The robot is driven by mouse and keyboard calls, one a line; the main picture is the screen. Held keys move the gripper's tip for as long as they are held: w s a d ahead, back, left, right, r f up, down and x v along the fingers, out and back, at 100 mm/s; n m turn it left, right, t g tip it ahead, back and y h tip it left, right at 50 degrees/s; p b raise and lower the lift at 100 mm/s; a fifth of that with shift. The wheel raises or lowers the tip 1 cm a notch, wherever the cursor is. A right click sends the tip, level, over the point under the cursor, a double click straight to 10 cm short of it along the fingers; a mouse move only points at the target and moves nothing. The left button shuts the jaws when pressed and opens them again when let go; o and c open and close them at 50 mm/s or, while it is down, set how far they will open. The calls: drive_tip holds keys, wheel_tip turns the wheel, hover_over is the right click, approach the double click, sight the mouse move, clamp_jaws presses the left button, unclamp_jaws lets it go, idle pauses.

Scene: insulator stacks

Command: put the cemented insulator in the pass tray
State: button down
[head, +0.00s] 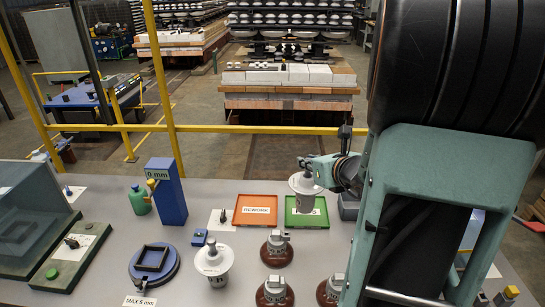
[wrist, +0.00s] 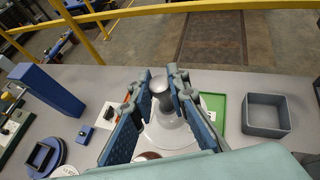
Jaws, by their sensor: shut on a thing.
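My gripper (head: 330,172) is shut on a white insulator (head: 306,186) with a grey metal top, which hangs about upright. In the head view the insulator appears in front of and over the green pass tray (head: 290,222), hiding most of its label. I cannot tell whether its base touches the tray. In the wrist view the fingers (wrist: 162,88) lie on either side of the insulator's neck (wrist: 165,108), and its white disc spreads below. The green tray (wrist: 217,103) shows to the right of the disc there.
An orange REWORK tray (head: 255,225) lies left of the green one, empty. A grey open box (wrist: 266,131) stands to the right. Another white insulator (head: 213,260) and several brown ones (head: 276,250) stand in front. A blue post (head: 167,197) rises at left.

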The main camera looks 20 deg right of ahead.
drive_tip(key=w+d+f+b, duration=0.4)
drive_tip(key=w+d+f, duration=0.2)
drive_tip(key=f, duration=0.5)
drive_tip(key=shift+w+d+b, duration=0.2)
drive_tip(key=shift+w+b, duration=0.1)
drive_tip(key=shift+w, duration=1.1)
drive_tip(key=shift+f, duration=0.25)
drive_tip(key=c, duration=1.9)
unclamp_jaws()
drive_tip(key=shift+s+f, duration=0.1)
drive_tip(key=v, duration=1.2)
drive_tip(key=shift+a, duration=0.15)
